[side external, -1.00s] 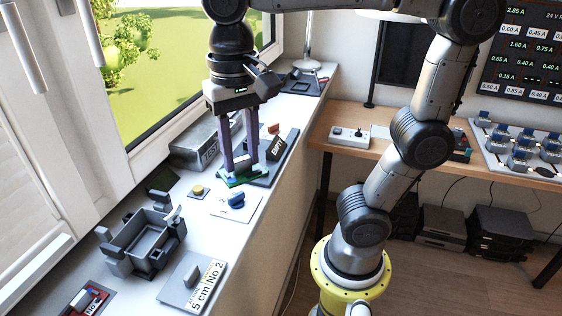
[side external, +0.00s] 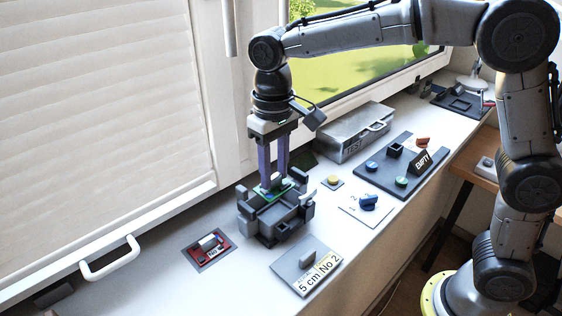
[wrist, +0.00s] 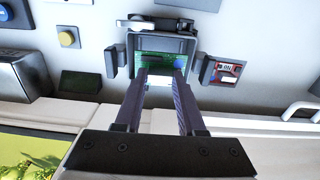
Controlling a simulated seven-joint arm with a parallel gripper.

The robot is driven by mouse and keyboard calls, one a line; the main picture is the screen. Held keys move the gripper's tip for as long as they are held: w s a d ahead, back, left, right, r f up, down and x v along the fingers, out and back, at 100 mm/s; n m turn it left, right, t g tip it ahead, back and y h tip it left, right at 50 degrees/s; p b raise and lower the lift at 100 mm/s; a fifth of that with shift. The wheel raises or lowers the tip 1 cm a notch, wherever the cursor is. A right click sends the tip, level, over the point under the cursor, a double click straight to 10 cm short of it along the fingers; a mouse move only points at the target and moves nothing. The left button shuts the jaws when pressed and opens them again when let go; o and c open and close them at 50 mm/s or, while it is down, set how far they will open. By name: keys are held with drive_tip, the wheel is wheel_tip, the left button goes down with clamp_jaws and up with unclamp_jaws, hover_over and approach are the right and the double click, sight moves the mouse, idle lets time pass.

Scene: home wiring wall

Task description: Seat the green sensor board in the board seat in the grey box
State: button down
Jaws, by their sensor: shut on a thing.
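The green sensor board (side external: 272,190) is between the fingertips of my gripper (side external: 273,186), at the top opening of the grey box (side external: 277,221). In the wrist view the board (wrist: 161,62) shows inside the outline of the grey box (wrist: 190,44), beyond my gripper's fingers (wrist: 160,82). My gripper is shut on the board and points down. I cannot tell whether the board touches the seat, which is hidden under the board and box walls.
A grey plate labelled "5 cm No 2" (side external: 306,268) lies in front of the box. A red module (side external: 208,247) lies to its left. To the right are a yellow button (side external: 333,181), a white card with a blue knob (side external: 368,202) and a dark tray marked EMPTY (side external: 385,178).

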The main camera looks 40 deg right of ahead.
sight(275, 186)
drive_tip(key=shift+f, duration=2.9)
drive_tip(key=shift+f, duration=0.95)
drive_tip(key=shift+c, duration=2.1)
unclamp_jaws()
drive_tip(key=shift+r, duration=0.15)
wheel_tip(275, 186, up, 14)
drive_tip(key=shift+f, duration=0.2)
